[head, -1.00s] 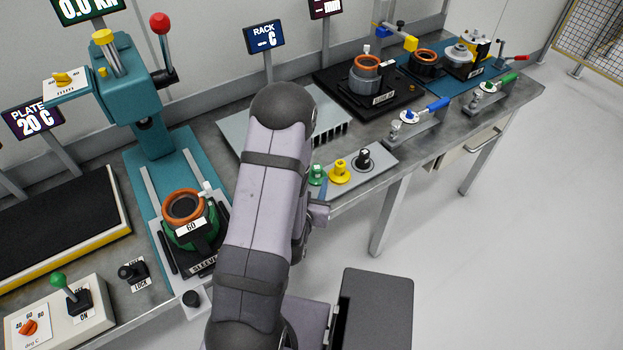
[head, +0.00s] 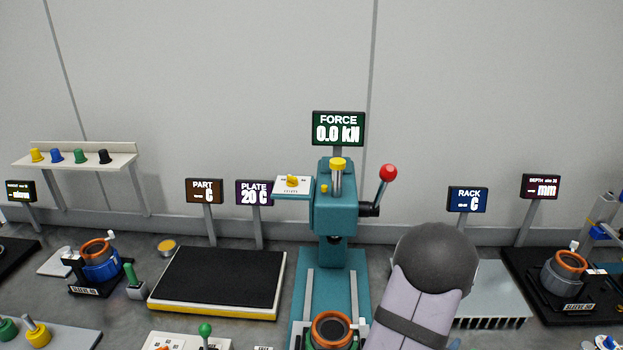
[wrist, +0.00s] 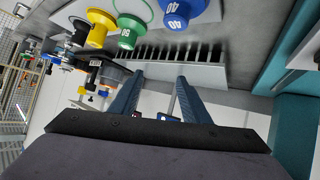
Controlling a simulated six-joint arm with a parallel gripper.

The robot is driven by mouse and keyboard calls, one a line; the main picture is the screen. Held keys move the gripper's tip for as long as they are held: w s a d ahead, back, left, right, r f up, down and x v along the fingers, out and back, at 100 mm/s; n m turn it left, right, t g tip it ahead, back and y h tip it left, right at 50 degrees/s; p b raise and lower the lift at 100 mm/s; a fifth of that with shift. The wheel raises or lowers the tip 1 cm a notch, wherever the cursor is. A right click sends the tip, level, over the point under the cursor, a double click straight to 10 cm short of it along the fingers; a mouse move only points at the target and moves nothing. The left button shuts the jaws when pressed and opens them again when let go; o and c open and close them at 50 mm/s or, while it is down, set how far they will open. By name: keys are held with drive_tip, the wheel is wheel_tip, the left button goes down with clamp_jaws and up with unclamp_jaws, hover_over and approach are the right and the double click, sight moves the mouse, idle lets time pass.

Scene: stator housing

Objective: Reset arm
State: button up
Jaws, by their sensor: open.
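My gripper (wrist: 158,82) shows in the wrist view with its two blue fingers apart and nothing between them. It is clear of the slotted rack (wrist: 205,73), which lies beyond the fingertips. In the head view my arm rises at the lower right, in front of the rack (head: 490,308), and my gripper is out of sight. The teal press (head: 337,212) stands left of my arm, its red-knobbed lever raised. A part with an orange ring (head: 331,328) sits at the press base, cut off by the lower edge.
Yellow (wrist: 98,28), green (wrist: 130,32) and blue (wrist: 180,12) plugs stand near the fingers in the wrist view. A black heating plate (head: 218,275) lies left of the press. A blue housing (head: 100,262) stands farther left, and another housing (head: 563,275) stands at right.

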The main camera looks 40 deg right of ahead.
drive_tip(key=w+a+r+n+t+y+p, duration=0.1)
drive_tip(key=w+a+r+n+y, duration=0.1)
drive_tip(key=w+a+r, duration=0.2)
drive_tip(key=w+a+r+n+t+y+p, duration=0.1)
drive_tip(key=w+a+r+n+y+p, duration=0.1)
drive_tip(key=w+a+r, duration=0.2)
drive_tip(key=w+a+r+n+t+y+p, duration=0.1)
drive_tip(key=w+a+r, duration=0.3)
drive_tip(key=w+a, duration=0.5)
drive_tip(key=shift+w+a+n+t+y, duration=0.15)
drive_tip(key=shift+w+n+t+y, duration=0.25)
drive_tip(key=shift+w+t+y, duration=0.35)
drive_tip(key=shift+n+y, duration=0.7)
drive_tip(key=shift+y, duration=0.15)
drive_tip(key=a, duration=0.1)
drive_tip(key=w+a, duration=0.1)
drive_tip(key=a, duration=0.1)
drive_tip(key=w+a, duration=0.1)
drive_tip(key=shift+w+a+f, duration=0.15)
drive_tip(key=shift+w+a, duration=0.05)
drive_tip(key=shift+a, duration=0.2)
drive_tip(key=a+f+n+g+y+b, duration=0.2)
drive_tip(key=a+f+n+y+b, duration=0.3)
drive_tip(key=a, duration=1)
drive_tip(key=s+a+f+n+g+h+b, duration=0.1)
drive_tip(key=s+a+f+n+g+b, duration=0.2)
drive_tip(key=s+a+f, duration=0.2)
drive_tip(key=shift+s+a+h, duration=0.3)
drive_tip(key=shift+s+a, duration=0.35)
drive_tip(key=shift+s, duration=0.1)
